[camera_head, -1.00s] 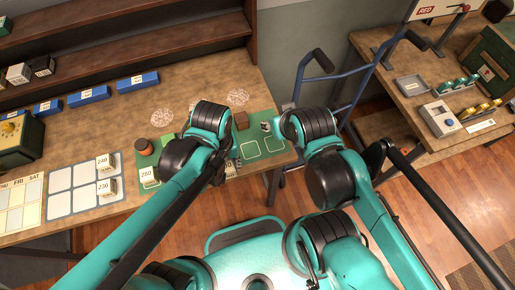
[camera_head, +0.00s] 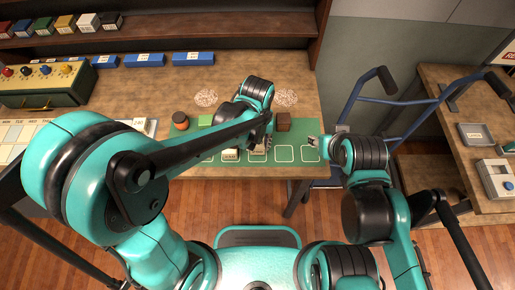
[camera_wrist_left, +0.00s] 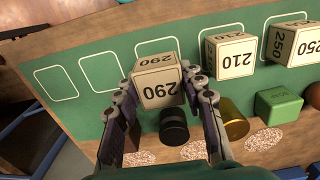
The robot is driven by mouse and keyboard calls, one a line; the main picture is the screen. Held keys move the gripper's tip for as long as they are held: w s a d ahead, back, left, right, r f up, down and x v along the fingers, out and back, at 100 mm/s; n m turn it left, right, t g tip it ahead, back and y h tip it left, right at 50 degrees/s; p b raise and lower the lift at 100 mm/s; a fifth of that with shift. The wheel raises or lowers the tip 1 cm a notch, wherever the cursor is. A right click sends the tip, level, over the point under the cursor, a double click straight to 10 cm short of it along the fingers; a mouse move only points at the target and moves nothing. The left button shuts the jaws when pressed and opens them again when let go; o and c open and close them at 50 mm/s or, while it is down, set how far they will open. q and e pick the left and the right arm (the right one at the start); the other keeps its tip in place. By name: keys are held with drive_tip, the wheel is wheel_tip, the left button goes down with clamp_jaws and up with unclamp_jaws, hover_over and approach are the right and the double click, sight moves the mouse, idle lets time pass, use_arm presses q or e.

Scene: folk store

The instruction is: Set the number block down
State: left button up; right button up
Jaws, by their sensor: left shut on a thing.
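My left gripper (camera_wrist_left: 158,105) is shut on a cream number block marked 290 (camera_wrist_left: 157,82), seen in the left wrist view. The block is above or on the green mat (camera_wrist_left: 85,105), at an outlined slot; I cannot tell whether it touches. A block marked 210 (camera_wrist_left: 231,53) stands beside it on the right, with a block marked 250 (camera_wrist_left: 293,41) further right. Two empty slots lie to the left. In the head view my left gripper (camera_head: 262,145) is over the mat's middle, partly hidden by its arm. My right gripper (camera_head: 316,141) is at the mat's right end; its jaws are unclear.
A black cylinder (camera_wrist_left: 173,125), a brass cylinder (camera_wrist_left: 235,122) and a green block (camera_wrist_left: 277,103) stand behind the slots. A blue trolley (camera_head: 400,98) is at the right.

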sight(257, 148)
use_arm(q)
drive_tip(key=shift+f+b, duration=0.45)
drive_tip(key=shift+f, duration=1.1)
drive_tip(key=o, duration=1.1)
drive_tip(key=shift+f, duration=0.15)
drive_tip(key=shift+o, duration=0.2)
